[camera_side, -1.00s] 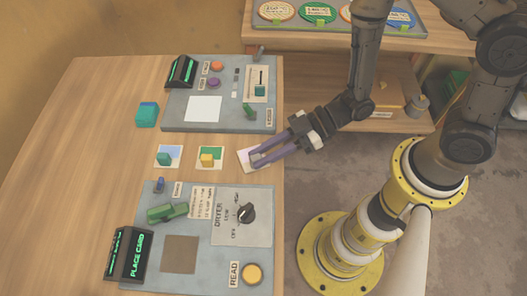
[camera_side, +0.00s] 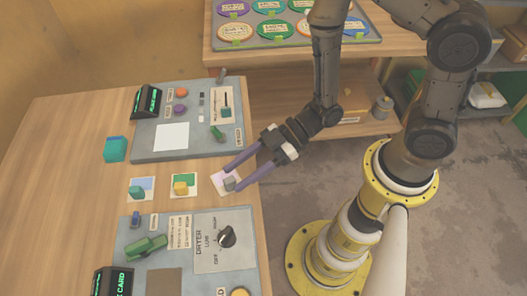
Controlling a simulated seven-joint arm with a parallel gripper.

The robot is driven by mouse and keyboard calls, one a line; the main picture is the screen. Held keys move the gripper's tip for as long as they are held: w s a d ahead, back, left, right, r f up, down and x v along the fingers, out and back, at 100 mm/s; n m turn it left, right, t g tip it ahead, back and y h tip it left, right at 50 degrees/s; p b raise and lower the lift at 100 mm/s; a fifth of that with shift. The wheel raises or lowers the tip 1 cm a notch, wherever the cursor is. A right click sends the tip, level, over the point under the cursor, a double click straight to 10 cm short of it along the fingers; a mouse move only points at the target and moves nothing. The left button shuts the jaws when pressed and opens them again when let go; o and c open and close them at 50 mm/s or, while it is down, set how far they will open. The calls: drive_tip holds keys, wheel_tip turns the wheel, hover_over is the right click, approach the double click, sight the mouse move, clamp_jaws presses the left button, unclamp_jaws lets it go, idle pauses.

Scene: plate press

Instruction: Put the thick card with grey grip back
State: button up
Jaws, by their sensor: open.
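The thick card with the grey grip (camera_side: 229,184) is a pale pinkish card with a small grey block on it. It lies on the wooden table near its right edge, at the right end of a row of cards. My gripper (camera_side: 233,181) reaches in from the right with its two purple fingers spread wide. The fingertips are on either side of the grey grip, with visible gaps. Whether the fingers touch the card's edges I cannot tell.
Beside it lie a card with a yellow grip (camera_side: 181,188) and one with a teal grip (camera_side: 141,194). A grey panel with a white square (camera_side: 171,138) is behind, and the dryer panel (camera_side: 225,248) is in front. A teal block (camera_side: 115,149) stands at left.

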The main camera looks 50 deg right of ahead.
drive_tip(key=v, duration=1.1)
drive_tip(key=w+d+r+m+t+h, duration=0.2)
drive_tip(key=w+d+r+m+h, duration=0.1)
drive_tip(key=w+d+h, duration=0.4)
drive_tip(key=w+d+r+m+t+h, duration=0.25)
drive_tip(key=d+h, duration=0.25)
drive_tip(key=d, duration=0.4)
drive_tip(key=s+d+r+m+g+h, duration=0.2)
drive_tip(key=s+d+r+m, duration=0.1)
drive_tip(key=s+r+m, duration=0.4)
drive_tip(key=s+a+r+m+g+y, duration=0.1)
drive_tip(key=s+a+r+g, duration=0.1)
drive_tip(key=s+a, duration=0.3)
drive_tip(key=s+r, duration=0.1)
drive_tip(key=s, duration=0.3)
drive_tip(key=shift+s+r+y, duration=0.2)
drive_tip(key=shift+r+y, duration=0.1)
drive_tip(key=shift+r, duration=0.05)
